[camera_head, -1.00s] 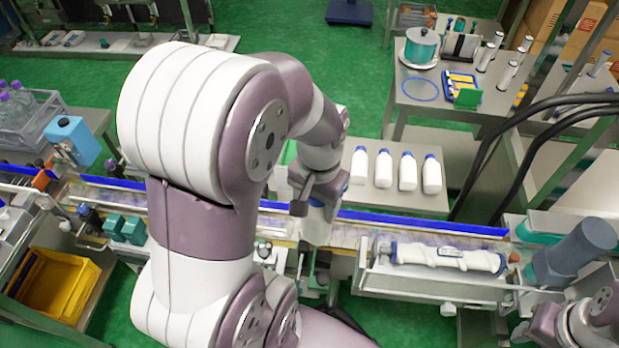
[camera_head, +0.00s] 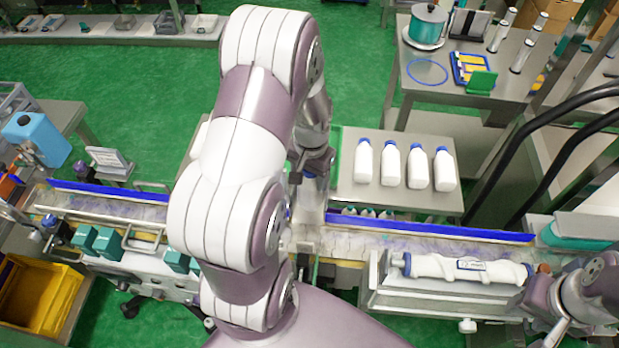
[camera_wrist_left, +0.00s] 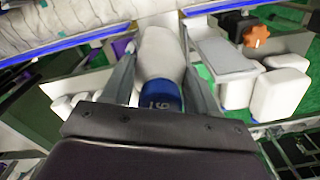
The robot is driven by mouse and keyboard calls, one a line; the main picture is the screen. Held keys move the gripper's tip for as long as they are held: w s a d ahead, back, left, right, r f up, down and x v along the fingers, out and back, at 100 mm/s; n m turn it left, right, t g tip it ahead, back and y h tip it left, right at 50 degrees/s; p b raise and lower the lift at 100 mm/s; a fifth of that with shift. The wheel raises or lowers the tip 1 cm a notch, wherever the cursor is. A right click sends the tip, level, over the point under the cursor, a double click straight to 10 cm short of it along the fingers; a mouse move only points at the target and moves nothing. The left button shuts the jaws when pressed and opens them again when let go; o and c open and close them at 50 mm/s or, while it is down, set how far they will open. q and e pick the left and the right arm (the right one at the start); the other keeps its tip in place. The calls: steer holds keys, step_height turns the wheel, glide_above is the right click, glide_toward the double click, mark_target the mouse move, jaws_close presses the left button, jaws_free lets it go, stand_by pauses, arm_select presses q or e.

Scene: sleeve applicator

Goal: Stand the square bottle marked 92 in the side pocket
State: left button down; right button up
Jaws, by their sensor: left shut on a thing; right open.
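My left gripper (camera_head: 314,160) is shut on a white bottle with a blue cap. It holds the bottle cap-up over the conveyor, left of the side table. In the left wrist view the bottle's white body (camera_wrist_left: 160,55) and blue cap (camera_wrist_left: 161,98) show between the two fingers (camera_wrist_left: 160,78). The cap carries a number beginning with 9; its second digit is hard to read. My right gripper (camera_head: 560,325) is open and partly in view at the lower right. I cannot make out the side pocket for sure; my left arm covers part of the conveyor.
Several white bottles with blue caps (camera_head: 390,163) stand on the grey side table (camera_head: 350,195). A blue rail (camera_head: 440,230) runs along the conveyor. A white cylinder (camera_head: 465,268) lies in a metal tray at the right.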

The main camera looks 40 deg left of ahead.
arm_select(q)
steer(key=shift+w+a+f, duration=0.75)
steer(key=shift+w+a, duration=0.05)
steer(key=shift+w, duration=0.25)
steer(key=shift+w+a+f+p, duration=0.1)
steer(key=shift+f+p, duration=0.1)
steer(key=shift+p, duration=0.1)
step_height(320, 180, down, 4)
steer(key=shift+r+p, duration=0.2)
steer(key=shift+p, duration=0.35)
steer(key=shift+w+f, duration=0.1)
steer(key=shift+f, duration=0.25)
steer(key=shift+c, duration=1.5)
jaws_free()
